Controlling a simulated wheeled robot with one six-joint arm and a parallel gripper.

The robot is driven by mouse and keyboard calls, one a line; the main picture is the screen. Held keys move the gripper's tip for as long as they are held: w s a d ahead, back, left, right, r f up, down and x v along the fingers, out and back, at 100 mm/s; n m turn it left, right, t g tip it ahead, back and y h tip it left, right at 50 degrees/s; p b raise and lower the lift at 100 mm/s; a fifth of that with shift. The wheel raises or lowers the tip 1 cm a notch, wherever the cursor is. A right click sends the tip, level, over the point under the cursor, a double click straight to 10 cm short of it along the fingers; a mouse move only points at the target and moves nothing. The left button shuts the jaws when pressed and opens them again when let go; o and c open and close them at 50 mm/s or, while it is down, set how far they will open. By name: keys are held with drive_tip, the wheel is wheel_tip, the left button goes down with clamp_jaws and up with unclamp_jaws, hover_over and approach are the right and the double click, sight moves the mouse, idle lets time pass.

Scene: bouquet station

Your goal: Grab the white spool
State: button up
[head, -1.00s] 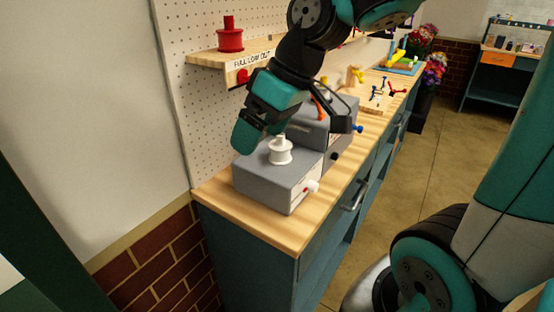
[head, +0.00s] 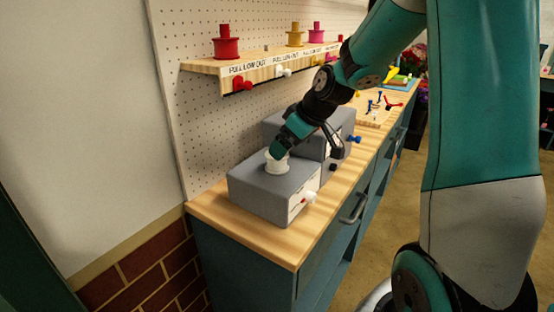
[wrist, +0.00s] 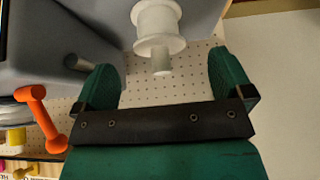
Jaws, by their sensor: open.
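The white spool (head: 277,166) stands upright on top of the near grey box (head: 270,188). In the wrist view, the white spool (wrist: 158,25) shows its flanges and a narrow knob pointing toward my gripper. My gripper (wrist: 160,60) is open, with one green finger on each side of the knob and visible space on both sides. The spool's wide body lies beyond the fingertips. In the head view my gripper (head: 277,150) is at the top of the spool and hides part of it; contact cannot be told there.
A second grey box (head: 290,128) stands just behind, with an orange handle (wrist: 37,115) near my gripper in the wrist view. A shelf (head: 205,66) on the pegboard holds a red spool (head: 227,43), a yellow spool (head: 295,35) and a pink spool (head: 316,34). The front-left counter (head: 215,208) is clear.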

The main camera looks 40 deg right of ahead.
sight(274, 167)
drive_tip(key=shift+p+x, duration=0.7)
drive_tip(key=shift+x, duration=2.4)
drive_tip(key=c, duration=1)
drive_tip(key=shift+c, duration=0.5)
drive_tip(key=shift+d+r, duration=0.1)
